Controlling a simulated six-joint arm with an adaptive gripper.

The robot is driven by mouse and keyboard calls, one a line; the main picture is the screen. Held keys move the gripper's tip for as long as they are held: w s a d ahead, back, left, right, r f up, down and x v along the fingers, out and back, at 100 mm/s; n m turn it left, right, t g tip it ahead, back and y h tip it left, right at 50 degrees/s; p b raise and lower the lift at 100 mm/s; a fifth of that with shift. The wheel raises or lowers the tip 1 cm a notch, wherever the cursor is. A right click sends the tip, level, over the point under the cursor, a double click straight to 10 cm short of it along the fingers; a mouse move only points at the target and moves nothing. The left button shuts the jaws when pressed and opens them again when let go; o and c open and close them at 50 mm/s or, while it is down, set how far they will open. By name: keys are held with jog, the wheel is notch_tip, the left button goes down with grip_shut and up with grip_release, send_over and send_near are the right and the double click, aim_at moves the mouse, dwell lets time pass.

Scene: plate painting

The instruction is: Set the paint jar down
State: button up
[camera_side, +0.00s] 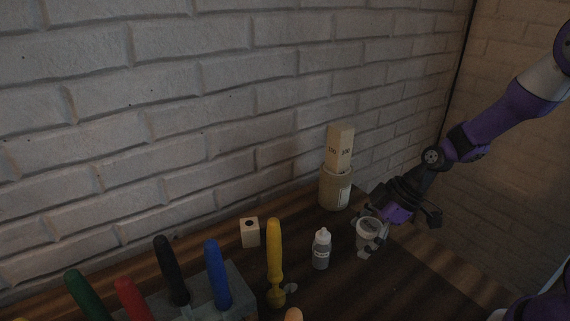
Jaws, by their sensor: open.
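The paint jar seems to be the small pale jar (369,228) near the right end of the dark table, though its contents cannot be made out. It stands about upright and looks to be at the table top. My gripper (372,243) is open and comes in from the right, its dark fingers around or beside the jar. The fingers partly hide the jar, and I cannot tell if they touch it.
A jar (334,191) holding a tall block (340,147) stands behind, by the brick wall. A dropper bottle (321,249), a yellow-handled tool (275,250) and a small block (249,232) stand left. Several coloured handles rise from a grey holder (240,290). Bare table (400,285) lies in front.

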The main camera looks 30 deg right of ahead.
jog(key=shift+r, duration=0.1)
jog(key=shift+d+r, duration=0.1)
jog(key=shift+r, duration=0.2)
jog(key=v, duration=1.1)
jog(key=s+a+r+m+t+h, duration=0.2)
jog(key=s+r+m, duration=0.4)
jog(key=m, duration=0.4)
jog(key=s+a+h, duration=0.1)
jog(key=h, duration=0.1)
jog(key=shift+a+r+m+h, duration=0.2)
jog(key=shift+m+h, duration=0.1)
jog(key=shift+h, duration=0.1)
